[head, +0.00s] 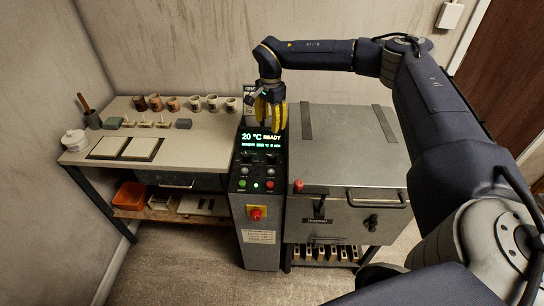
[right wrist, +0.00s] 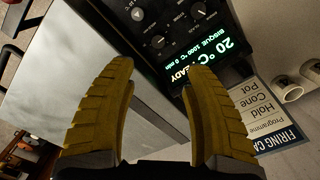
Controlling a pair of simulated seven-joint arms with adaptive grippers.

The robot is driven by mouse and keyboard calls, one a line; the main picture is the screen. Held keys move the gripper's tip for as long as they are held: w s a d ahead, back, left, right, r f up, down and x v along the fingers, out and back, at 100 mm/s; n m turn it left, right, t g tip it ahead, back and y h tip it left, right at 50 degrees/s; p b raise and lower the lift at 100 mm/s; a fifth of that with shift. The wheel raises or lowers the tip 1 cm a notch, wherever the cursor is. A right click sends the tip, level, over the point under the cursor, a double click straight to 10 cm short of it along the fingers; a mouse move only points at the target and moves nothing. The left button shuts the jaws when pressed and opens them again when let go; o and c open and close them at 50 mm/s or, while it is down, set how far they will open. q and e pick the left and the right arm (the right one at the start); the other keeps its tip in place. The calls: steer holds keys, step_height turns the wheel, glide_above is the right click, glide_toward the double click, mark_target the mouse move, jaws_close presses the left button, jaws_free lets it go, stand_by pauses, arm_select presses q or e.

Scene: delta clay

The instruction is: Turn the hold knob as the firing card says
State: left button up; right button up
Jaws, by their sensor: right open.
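The kiln controller's display (head: 262,141) is lit and reads 20 °C READY, with a BISQUE 1000 °C 0 min line. Below it are dark knobs (head: 246,157), also in the right wrist view (right wrist: 158,42); their labels are too small to tell which is hold. The firing card (right wrist: 268,112) stands behind the panel, upside down in the wrist view, with Programme, Cone, Hold and Pot rows; its values are out of view. My right gripper (head: 270,122) is open and empty, yellow fingers pointing down above the display, apart from the knobs. My left gripper is not in view.
The grey kiln (head: 345,148) with a red knob (head: 299,186) stands right of the controller. A workbench (head: 205,145) with cups and tiles is on the left. A red button on yellow (head: 256,213) sits low on the controller's front.

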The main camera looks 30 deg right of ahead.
mark_target(272, 155)
steer(key=f, duration=1.7)
steer(key=shift+d, duration=0.4)
steer(key=shift+c, duration=0.3)
jaws_close()
